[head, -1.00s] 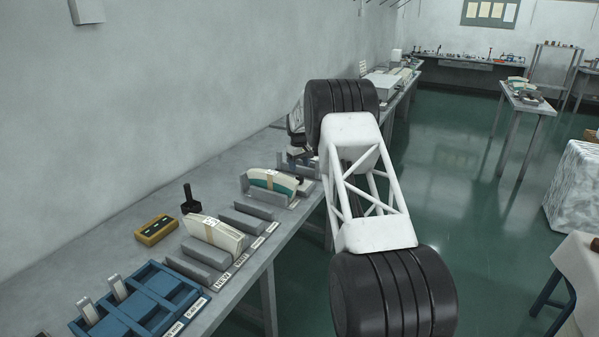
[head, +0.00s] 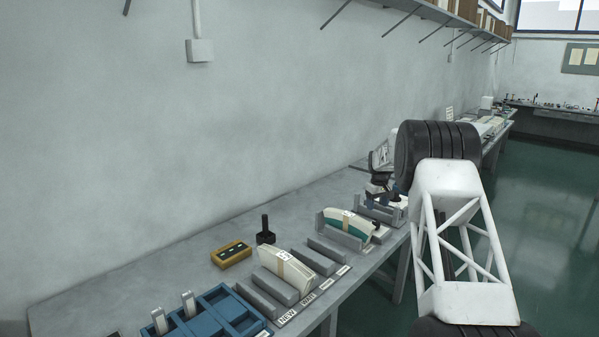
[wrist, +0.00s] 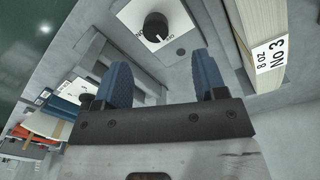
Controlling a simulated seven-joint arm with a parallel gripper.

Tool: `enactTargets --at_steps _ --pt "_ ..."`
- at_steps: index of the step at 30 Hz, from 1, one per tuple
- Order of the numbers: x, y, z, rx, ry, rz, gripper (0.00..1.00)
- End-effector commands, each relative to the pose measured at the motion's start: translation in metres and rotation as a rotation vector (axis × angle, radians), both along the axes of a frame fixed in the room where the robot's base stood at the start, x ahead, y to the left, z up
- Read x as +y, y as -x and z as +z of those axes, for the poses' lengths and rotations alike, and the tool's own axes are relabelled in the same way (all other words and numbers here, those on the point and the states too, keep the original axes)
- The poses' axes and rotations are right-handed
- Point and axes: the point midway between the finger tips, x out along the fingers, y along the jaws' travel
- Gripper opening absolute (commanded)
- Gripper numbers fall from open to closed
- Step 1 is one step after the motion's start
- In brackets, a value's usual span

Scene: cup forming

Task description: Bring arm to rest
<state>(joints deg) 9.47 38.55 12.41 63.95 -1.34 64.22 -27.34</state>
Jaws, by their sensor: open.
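My arm reaches over the right part of the bench (head: 130,275) in the head view. My gripper (head: 385,195) is small there, above the bench beyond the racks and partly hidden by my arm. In the wrist view my gripper (wrist: 165,80) has two blue ribbed fingers that stand apart, with nothing between them. Beyond the fingertips is a white plate with a black knob (wrist: 156,27). The fingers look clear of it.
Grey racks with paper stacks (head: 285,268) line the bench front. A blue compartment tray (head: 220,315), a yellow box (head: 231,255) and a black-handled stamp (head: 265,232) stand to the left. In the wrist view, a stack labelled "8 oz No 3" (wrist: 262,45) rises close on the right.

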Motion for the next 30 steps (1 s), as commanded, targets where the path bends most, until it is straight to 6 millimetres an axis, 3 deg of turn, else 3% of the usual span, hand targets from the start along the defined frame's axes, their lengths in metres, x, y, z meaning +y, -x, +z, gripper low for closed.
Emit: enactTargets --at_steps 14,30 --pt "0.034 0.074 0.088 -0.032 0.001 -0.041 0.65" --pt "0.073 0.186 0.171 -0.068 -0.001 -0.095 0.65"
